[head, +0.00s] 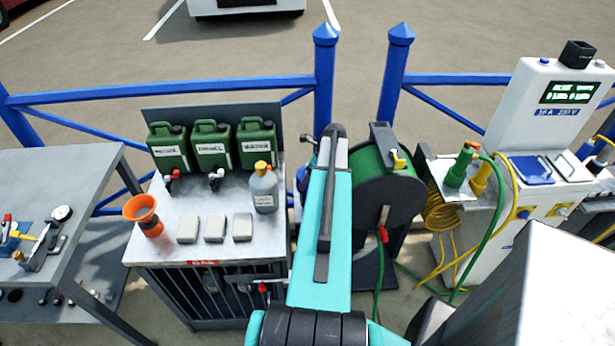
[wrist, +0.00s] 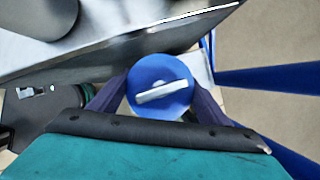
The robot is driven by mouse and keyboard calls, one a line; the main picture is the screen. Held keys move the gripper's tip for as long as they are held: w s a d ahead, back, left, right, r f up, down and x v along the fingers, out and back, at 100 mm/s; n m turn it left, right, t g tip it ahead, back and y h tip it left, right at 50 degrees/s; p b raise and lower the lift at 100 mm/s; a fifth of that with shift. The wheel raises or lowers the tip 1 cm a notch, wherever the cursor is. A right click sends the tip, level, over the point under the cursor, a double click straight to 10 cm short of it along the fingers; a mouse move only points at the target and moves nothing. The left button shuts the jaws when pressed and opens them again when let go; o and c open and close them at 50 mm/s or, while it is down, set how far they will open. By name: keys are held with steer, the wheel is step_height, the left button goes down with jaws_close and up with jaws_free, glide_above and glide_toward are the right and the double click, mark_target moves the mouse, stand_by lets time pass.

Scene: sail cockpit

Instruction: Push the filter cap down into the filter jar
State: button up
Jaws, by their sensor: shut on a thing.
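In the wrist view, a round blue cap with a pale raised bar across its top, which looks like the filter cap (wrist: 174,78), sits between the two dark fingers of my gripper (wrist: 160,86). The fingers are shut on its sides. I see the cap from above, so whatever is under it is hidden. I cannot make out the filter jar, nor tell whether the cap touches it.
In the head view, a grey cabinet (head: 200,249) with green canisters (head: 210,146), a grey bottle (head: 264,191) and an orange funnel (head: 143,209) stands left of my arm. A hose reel (head: 388,190) stands close on the right. Blue railing (head: 325,75) runs behind.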

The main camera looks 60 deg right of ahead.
steer(key=shift+f, duration=0.45)
steer(key=o, duration=0.9)
steer(key=shift+p+v, duration=2.95)
steer(key=shift+v, duration=2.65)
steer(key=shift+w, duration=0.1)
